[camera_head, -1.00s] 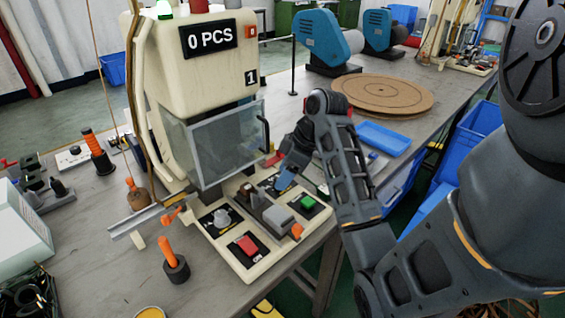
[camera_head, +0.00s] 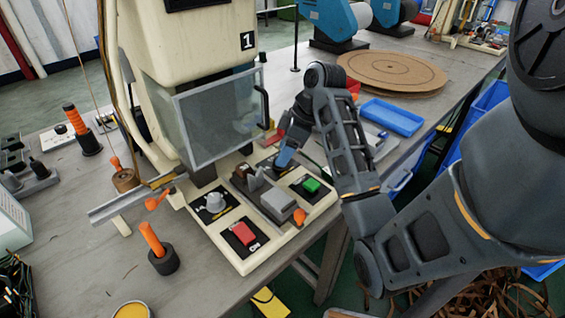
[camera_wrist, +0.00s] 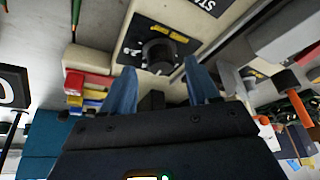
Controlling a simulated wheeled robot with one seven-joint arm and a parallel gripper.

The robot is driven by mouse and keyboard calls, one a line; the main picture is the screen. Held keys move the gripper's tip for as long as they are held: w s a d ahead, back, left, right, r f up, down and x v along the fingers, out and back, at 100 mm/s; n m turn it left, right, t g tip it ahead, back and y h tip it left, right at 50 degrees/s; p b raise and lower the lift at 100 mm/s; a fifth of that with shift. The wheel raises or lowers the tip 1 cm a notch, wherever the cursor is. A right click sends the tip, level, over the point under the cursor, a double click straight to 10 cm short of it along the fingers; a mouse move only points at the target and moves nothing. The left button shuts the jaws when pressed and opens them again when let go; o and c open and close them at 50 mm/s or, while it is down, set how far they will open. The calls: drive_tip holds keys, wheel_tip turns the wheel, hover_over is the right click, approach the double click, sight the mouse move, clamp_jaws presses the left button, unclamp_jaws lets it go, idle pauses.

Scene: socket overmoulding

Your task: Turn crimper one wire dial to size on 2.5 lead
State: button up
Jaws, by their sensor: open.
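Crimper one (camera_head: 200,45) is the beige machine marked 1. In the wrist view, a dark round dial (camera_wrist: 158,55) sits on a black plate with small yellow labels that I cannot read. My gripper (camera_wrist: 160,88) is open, with its two blue fingers pointing toward the dial, one on each side of the near edge. No contact with the dial shows. In the head view, my gripper (camera_head: 286,157) is low over the back right of the control panel (camera_head: 240,262), and it and the wrist hide the dial there.
The panel also carries a grey knob (camera_head: 214,202), a red button (camera_head: 243,233), a green button (camera_head: 311,185) and a grey block (camera_head: 277,203). The clear guard (camera_head: 222,115) stands close left of my gripper. A blue tray (camera_head: 392,117) lies to the right.

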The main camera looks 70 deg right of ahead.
drive_tip(key=shift+x, duration=1.05)
drive_tip(key=c, duration=1)
